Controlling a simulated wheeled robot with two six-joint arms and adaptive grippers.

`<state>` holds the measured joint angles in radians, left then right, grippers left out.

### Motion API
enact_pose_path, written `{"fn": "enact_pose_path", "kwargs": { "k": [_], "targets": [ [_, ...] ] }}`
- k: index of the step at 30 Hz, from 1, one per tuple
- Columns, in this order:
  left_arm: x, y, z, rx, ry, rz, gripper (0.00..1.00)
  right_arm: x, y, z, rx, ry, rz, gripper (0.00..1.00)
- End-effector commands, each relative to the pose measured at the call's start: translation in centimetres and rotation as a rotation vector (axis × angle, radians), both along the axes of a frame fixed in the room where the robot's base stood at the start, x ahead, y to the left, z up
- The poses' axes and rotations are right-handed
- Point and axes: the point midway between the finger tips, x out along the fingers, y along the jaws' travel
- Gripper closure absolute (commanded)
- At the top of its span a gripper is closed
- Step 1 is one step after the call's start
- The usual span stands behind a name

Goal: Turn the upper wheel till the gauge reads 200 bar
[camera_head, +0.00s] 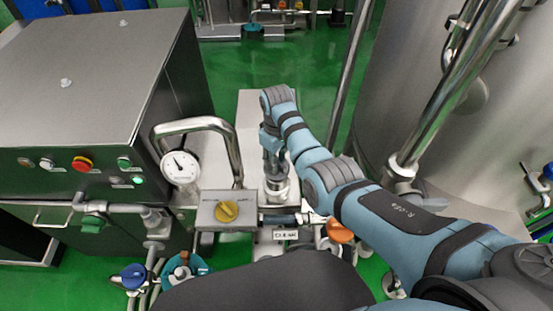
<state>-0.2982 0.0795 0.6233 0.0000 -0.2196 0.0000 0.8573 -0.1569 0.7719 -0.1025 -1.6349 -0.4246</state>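The pressure gauge (181,167) is a round white dial on the pipework left of centre. Its dark needle points up and to the left; the numbers are too small to read. My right gripper (274,168) points down over a round silver metal fitting (278,188) right of the gauge. Its fingers are small and partly hidden by my wrist, so I cannot tell whether they are open, or whether they touch the fitting. I cannot clearly make out the upper wheel; it may be hidden under the gripper. My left gripper is out of view.
A bent steel pipe (213,124) arches beside the gauge. A box with a yellow knob (227,211) stands below. A steel cabinet (90,75) with buttons fills the left; a large tank (425,75) stands right. Blue (133,276) and orange (339,231) handles sit low.

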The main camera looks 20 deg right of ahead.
Motion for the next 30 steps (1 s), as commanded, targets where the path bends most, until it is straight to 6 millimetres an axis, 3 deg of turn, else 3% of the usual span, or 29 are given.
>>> {"fn": "enact_pose_path", "kwargs": {
  "k": [1, 4, 17, 30],
  "targets": [
    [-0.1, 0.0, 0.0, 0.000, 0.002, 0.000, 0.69, 0.0, 0.0, 0.0, 0.000, 0.000, 0.000, 0.84],
    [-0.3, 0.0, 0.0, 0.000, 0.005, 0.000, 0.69, 0.0, 0.0, 0.0, 0.000, 0.000, 0.000, 1.00],
    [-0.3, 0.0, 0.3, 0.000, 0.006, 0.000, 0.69, 0.0, 0.0, 0.1, 0.001, 0.000, -0.034, 1.00],
    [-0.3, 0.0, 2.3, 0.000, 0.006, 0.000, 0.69, 0.0, 0.1, 0.3, 0.002, 0.002, -0.320, 1.00]
  ]
}}
